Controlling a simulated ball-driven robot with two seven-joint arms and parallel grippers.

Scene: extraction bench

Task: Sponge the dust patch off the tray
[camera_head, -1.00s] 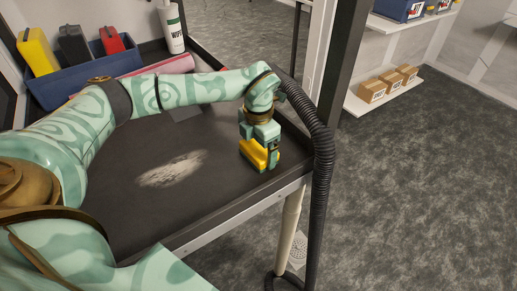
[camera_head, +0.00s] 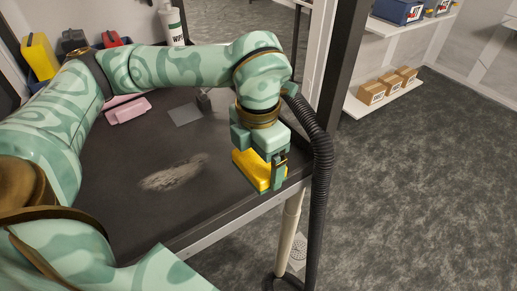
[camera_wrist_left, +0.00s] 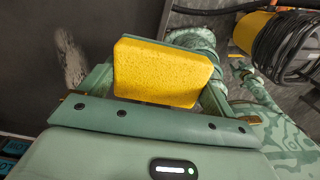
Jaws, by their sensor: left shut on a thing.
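My left gripper (camera_head: 264,160) is shut on a yellow sponge (camera_head: 252,172), held near the tray's right edge and apparently above the surface. The sponge also shows between the two fingers in the left wrist view (camera_wrist_left: 162,72). The dark tray (camera_head: 120,200) carries a pale, streaky dust patch (camera_head: 175,172), left of the sponge and apart from it. The patch also shows at the upper left of the wrist view (camera_wrist_left: 70,58). My right gripper is not in view.
A pink block (camera_head: 128,110) and a small grey square (camera_head: 186,115) lie toward the back of the tray. A white bottle (camera_head: 174,25) and a yellow container (camera_head: 40,57) stand behind. A black ribbed hose (camera_head: 322,150) hangs along the right edge, close to my gripper.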

